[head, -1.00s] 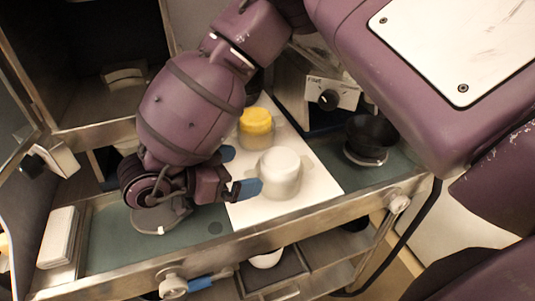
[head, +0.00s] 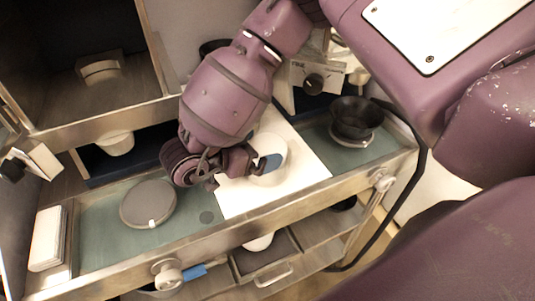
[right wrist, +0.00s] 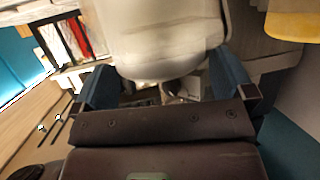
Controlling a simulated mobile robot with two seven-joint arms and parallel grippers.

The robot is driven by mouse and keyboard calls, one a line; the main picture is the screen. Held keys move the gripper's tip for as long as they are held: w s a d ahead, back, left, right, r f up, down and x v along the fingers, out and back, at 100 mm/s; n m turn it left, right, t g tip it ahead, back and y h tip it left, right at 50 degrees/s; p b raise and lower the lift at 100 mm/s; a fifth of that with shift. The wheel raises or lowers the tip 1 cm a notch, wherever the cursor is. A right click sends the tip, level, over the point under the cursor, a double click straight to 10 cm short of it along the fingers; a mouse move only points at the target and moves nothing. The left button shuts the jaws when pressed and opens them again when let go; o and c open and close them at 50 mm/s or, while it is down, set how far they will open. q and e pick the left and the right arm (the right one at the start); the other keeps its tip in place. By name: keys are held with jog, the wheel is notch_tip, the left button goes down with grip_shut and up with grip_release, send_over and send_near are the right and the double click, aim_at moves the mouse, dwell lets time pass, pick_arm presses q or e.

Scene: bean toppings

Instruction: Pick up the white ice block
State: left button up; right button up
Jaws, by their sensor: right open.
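The white ice block (head: 277,144) is a rounded white cylinder on the white board in the head view, partly covered by my right gripper. My right gripper (head: 268,160) is open at the block, with one blue fingertip in front of it and the other finger hidden. In the right wrist view the block (right wrist: 165,38) stands between the two spread blue fingers (right wrist: 165,82). I cannot tell whether either finger touches it. My left gripper is not in view.
A yellow-topped piece (right wrist: 293,20) shows at the upper right of the wrist view. A black bowl (head: 355,118) stands on a scale at right. A round grey disc (head: 148,203) lies on the teal mat at left. The counter's metal front edge (head: 225,238) runs below.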

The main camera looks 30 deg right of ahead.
jog(key=shift+x, duration=0.95)
jog(key=shift+r, duration=0.1)
jog(key=c, duration=0.9)
